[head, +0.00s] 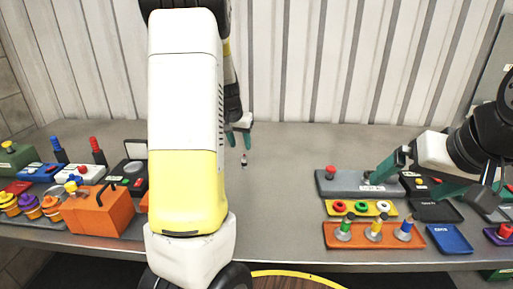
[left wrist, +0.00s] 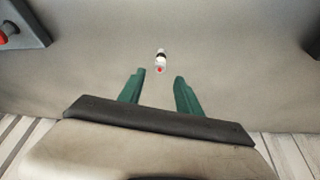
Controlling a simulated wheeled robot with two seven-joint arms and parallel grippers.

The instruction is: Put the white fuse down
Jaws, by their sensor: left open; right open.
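The white fuse (head: 244,160) is on the bare grey bench near the middle. It is small, with a dark band and a red spot, and shows clearly in the left wrist view (left wrist: 160,60). I cannot tell whether it stands or lies. My left gripper (head: 239,136) is open and empty, just behind the fuse in the head view. In the left wrist view its two green fingers (left wrist: 159,86) are apart and the fuse is beyond their tips, not between them. My right gripper (head: 418,178) is open over the grey block at the right; its fingers are apart.
At right are a grey block with a red button (head: 330,171), a yellow strip of coloured rings (head: 370,214), an orange tray of pegs (head: 336,241) and a blue tray (head: 450,239). An orange box (head: 98,212) stands left. My left arm hides part.

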